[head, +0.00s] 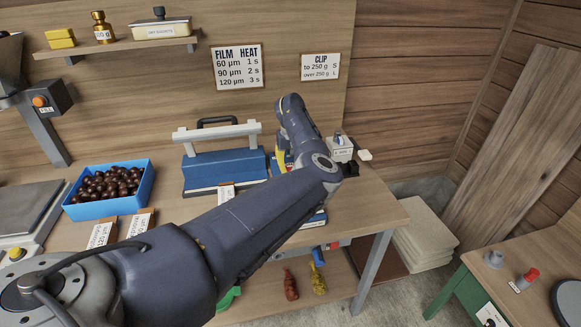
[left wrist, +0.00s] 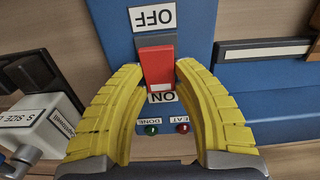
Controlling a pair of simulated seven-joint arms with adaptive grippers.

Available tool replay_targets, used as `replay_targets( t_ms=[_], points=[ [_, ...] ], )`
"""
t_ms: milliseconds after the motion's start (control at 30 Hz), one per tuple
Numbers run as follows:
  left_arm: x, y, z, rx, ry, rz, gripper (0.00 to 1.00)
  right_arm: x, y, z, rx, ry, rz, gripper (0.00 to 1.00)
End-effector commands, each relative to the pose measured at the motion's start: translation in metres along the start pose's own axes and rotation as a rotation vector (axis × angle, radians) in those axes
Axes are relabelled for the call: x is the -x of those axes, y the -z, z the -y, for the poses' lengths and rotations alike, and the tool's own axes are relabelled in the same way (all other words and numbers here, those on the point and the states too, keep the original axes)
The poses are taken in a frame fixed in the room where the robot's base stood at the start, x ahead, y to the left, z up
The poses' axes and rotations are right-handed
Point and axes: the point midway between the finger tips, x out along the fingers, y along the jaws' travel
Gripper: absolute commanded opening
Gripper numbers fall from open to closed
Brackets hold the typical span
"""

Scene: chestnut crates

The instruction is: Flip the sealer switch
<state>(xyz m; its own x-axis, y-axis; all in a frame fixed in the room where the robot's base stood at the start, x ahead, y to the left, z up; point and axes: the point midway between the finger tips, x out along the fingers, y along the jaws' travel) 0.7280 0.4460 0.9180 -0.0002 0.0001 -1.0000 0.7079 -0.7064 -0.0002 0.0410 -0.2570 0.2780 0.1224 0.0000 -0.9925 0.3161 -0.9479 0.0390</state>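The blue heat sealer with its pale grey bar (head: 218,131) stands on the bench in the head view. Its switch (left wrist: 158,68), a red rocker, shows in the left wrist view between an OFF label (left wrist: 153,17) and an ON label (left wrist: 161,97), both upside down. My left gripper (left wrist: 160,70) has yellow fingers, one on each side of the rocker, with a gap between the tips. I cannot tell whether they touch it. In the head view my left forearm reaches across the bench and mostly hides the switch side and gripper (head: 281,160). My right gripper is not in view.
A green lamp (left wrist: 152,129) and a red lamp (left wrist: 183,128) sit below the ON label. A white box labelled S SIZE (left wrist: 45,125) stands beside the sealer. A blue crate of chestnuts (head: 103,211) is left of the sealer. A shelf (head: 120,45) hangs above.

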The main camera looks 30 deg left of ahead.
Motion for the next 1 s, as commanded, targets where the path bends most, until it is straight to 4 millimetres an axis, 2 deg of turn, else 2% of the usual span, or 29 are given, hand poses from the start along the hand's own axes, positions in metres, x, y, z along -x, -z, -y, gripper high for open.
replay_targets(
  t_ms=[33,200,233,1000],
  points=[
    [0.0002,0.0001,0.0000,0.000,0.000,0.000,0.21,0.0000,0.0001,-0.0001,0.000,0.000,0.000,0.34],
    [0.0001,0.0000,0.0000,0.000,0.000,0.000,0.01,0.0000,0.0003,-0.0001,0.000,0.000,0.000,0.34],
    [0.0001,0.0000,0.0000,0.000,0.000,0.000,0.00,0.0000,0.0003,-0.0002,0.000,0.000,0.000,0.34],
    [0.0015,-0.0033,0.0002,0.001,0.000,-0.249,0.00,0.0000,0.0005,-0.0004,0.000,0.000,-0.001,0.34]
  ],
)
